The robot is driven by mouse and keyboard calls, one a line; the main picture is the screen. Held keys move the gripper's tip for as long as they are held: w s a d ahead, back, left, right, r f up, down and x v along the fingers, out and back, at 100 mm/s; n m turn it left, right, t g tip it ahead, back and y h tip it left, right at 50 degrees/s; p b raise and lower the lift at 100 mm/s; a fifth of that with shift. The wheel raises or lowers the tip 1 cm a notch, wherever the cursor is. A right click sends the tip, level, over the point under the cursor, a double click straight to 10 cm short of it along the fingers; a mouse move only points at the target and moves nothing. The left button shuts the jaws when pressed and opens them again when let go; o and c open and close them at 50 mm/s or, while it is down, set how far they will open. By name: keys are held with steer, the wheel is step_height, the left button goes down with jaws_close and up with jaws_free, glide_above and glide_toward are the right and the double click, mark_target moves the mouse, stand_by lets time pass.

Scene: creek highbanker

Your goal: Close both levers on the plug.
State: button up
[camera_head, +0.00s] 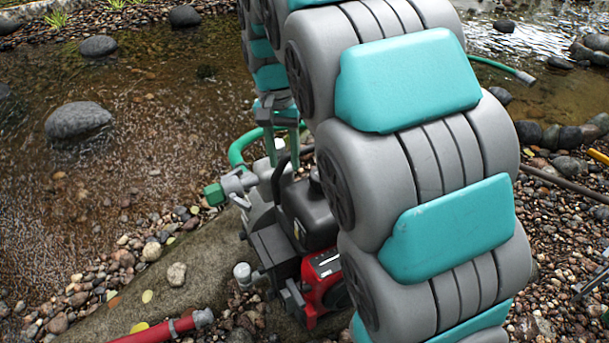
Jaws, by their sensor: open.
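A grey coupling (238,183) with a green end piece (214,195) sits on the left side of the engine pump; it appears to be the plug. A small light lever-like part (240,202) sticks out low on the coupling. I cannot clearly make out both levers or how far each stands open. My gripper (282,166) is open and points down just right of the coupling, above the pump. Its two fingers look apart and empty. My arm hides much of the pump's right side.
The red and black engine pump (305,215) stands on a flat rock (190,275). A green hose (238,150) curves behind the coupling. A red hose (165,330) lies at the front left. Creek water (150,130) with boulders lies left and behind; gravel surrounds the rock.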

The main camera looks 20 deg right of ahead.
steer(key=s+d+n+p, duration=0.1)
steer(key=s+d, duration=0.1)
steer(key=s, duration=0.6)
steer(key=shift+r, duration=0.1)
steer(key=n+b, duration=0.1)
steer(key=n, duration=2.7)
glide_toward(237, 170)
steer(key=shift+s+d+t, duration=0.2)
steer(key=shift+s+t, duration=0.1)
steer(key=shift+s, duration=0.2)
steer(key=shift+w+a+f+n, duration=0.1)
steer(key=shift+w+f+n, duration=0.2)
steer(key=shift+f+n, duration=0.25)
step_height(237, 170, down, 7)
steer(key=shift+f, duration=0.25)
